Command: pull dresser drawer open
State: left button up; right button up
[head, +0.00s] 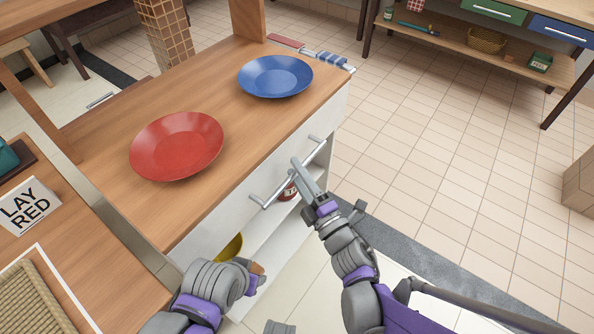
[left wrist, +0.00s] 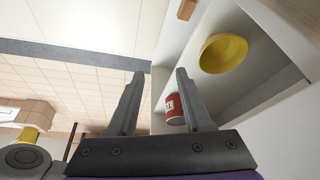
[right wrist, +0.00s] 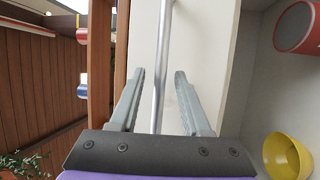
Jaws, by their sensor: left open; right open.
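The white drawer front (head: 262,180) sits under the dresser's wooden top and looks flush with the cabinet. Its silver bar handle (head: 272,186) runs along the front. My right gripper (head: 297,164) is open at the handle. In the right wrist view the handle bar (right wrist: 161,60) passes between the spread fingers (right wrist: 158,78), with a gap visible to the right finger; contact with the left finger cannot be told. My left gripper (left wrist: 159,75) is open and empty, by the open shelves below the drawer; its fingers are mostly hidden in the head view.
A red plate (head: 177,146) and a blue plate (head: 275,76) stand on the dresser top. A red can (left wrist: 174,108) and a yellow bowl (left wrist: 223,54) sit on the shelves below. Tiled floor (head: 430,150) to the right is clear.

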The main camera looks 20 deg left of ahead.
jog(key=shift+w+a, duration=0.15)
grip_shut()
dwell(1.4)
